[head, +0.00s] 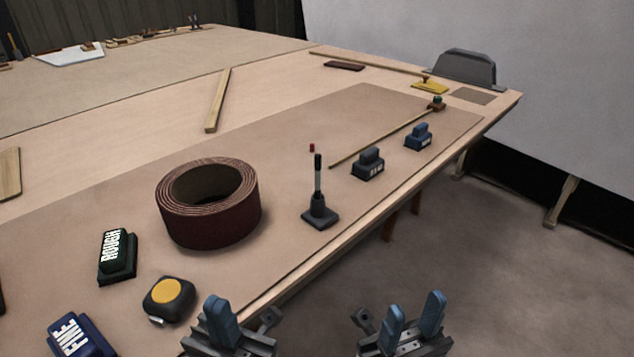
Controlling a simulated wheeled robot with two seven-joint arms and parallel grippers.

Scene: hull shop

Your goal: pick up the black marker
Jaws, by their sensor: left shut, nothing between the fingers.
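The black marker (318,176) stands upright in a small dark holder (320,213) on the brown mat, near the table's front edge. Neither gripper touches the marker.
A sandpaper roll (208,205) stands left of the holder. A tape measure (169,299), a ROUGH block (117,256) and a FINE block (76,336) lie at lower left. Dark (368,164) and blue (418,137) blocks sit right.

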